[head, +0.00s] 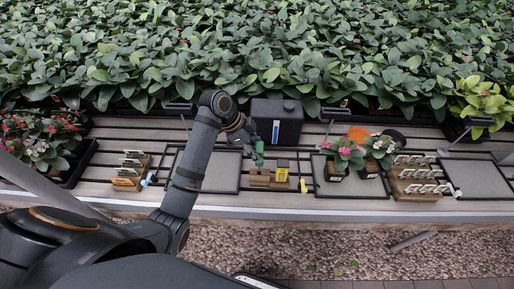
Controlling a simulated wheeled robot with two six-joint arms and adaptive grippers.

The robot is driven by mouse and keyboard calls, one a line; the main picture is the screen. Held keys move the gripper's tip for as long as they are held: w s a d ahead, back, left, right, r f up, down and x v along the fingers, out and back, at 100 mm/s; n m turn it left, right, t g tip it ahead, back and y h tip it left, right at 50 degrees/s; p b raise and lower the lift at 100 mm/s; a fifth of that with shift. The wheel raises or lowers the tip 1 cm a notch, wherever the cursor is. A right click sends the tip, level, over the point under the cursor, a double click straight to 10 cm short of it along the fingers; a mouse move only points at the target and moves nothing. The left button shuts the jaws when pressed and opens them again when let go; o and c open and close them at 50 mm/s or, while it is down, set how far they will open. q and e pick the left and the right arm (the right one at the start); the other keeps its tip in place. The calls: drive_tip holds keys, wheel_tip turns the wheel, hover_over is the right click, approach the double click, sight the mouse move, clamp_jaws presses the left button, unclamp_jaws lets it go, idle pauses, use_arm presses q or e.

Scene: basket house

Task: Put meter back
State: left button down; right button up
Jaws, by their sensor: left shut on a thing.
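My left gripper (255,141) reaches down over the bench and is shut on a small green meter (259,160). The green meter is upright, just above or touching the left part of a small wooden holder (259,179); I cannot tell which. A yellow meter (282,171) stands in the right part of the holder. The gripper's fingertips are small and partly hidden in this view. My right gripper is not in view.
A dark box (276,122) stands behind the holder. Potted pink flowers (343,153) and a wooden rack of labels (416,178) are to the right. Another label rack (130,172) is at left. Dense leafy plants fill the back. A flat grey tray (345,185) has bare space.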

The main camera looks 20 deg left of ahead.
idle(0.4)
use_arm(q)
drive_tip(key=shift+f+b, duration=0.55)
drive_tip(key=shift+f, duration=1.45)
drive_tip(key=shift+f+b, duration=0.15)
drive_tip(key=shift+b, duration=0.15)
